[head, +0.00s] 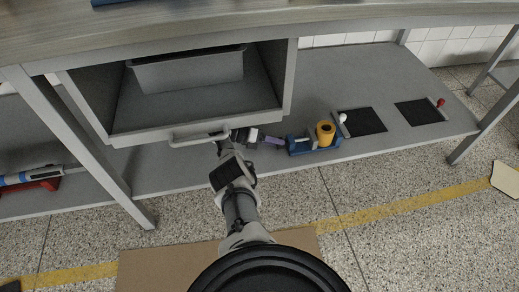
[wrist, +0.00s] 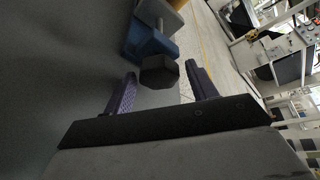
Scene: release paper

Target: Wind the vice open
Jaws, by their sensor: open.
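The blue vice (head: 300,148) sits on the lower shelf, right of the drawer, with a yellow roll (head: 326,132) at its right end. The wrist view shows part of its blue body (wrist: 150,46) and a dark faceted knob (wrist: 160,73) on the near end. My gripper (head: 282,141) reaches in from the left, at the vice's left end. Its purple fingers (wrist: 161,70) are open, with the tips on either side of the knob in the picture. I cannot tell whether they touch it. The vice's jaws are not clear.
A bench leg (head: 75,145) stands left.

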